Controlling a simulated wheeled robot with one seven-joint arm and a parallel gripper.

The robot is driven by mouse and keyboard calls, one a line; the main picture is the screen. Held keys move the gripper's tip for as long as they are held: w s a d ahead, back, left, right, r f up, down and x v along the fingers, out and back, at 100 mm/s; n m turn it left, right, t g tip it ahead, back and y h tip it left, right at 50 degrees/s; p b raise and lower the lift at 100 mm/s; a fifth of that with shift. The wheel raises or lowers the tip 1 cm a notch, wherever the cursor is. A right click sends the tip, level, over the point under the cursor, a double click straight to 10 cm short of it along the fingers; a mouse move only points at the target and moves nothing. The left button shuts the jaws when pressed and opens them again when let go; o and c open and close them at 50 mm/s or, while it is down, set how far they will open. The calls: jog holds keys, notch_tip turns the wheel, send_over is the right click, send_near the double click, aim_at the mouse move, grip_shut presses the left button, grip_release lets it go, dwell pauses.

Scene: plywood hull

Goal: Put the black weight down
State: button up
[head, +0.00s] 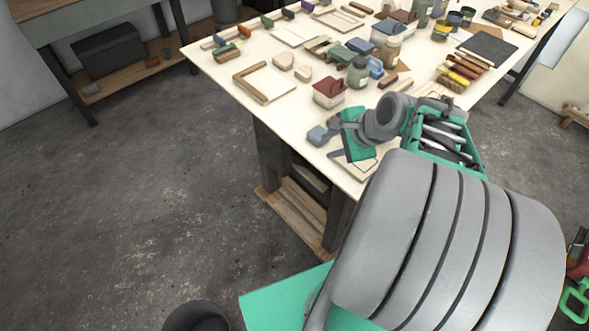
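My gripper (325,144) is at the near edge of the pale plywood table (225,65), low over its corner. Its green body and my grey wrist hide most of the fingers, so I cannot tell whether they are open or shut. A small blue-grey block-like shape (318,135) shows at the gripper's left end. I cannot tell whether it is held, resting on the table, or part of the gripper. No black weight can be made out for certain. A flat dark slab (487,48) lies at the right of the table.
A red-and-white box (329,92), a jar (357,72) and a wooden frame (264,83) stand beyond my gripper. Several yellow and red handled tools (460,72) lie to the right. The table's left front strip is fairly clear. A dark bench (60,60) stands at far left.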

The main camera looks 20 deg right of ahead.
jog(key=s+a+r+n+g+h, duration=0.1)
jog(key=s+a+n, duration=0.2)
jog(key=a+n, duration=0.3)
jog(key=s+a+r+n+g+h, duration=0.1)
jog(key=s+a+n+g, duration=0.1)
jog(key=a+n, duration=0.5)
jog(key=s+n, duration=0.1)
jog(key=n, duration=0.4)
jog(key=shift+a+n, duration=0.25)
jog(key=shift+n, duration=0.05)
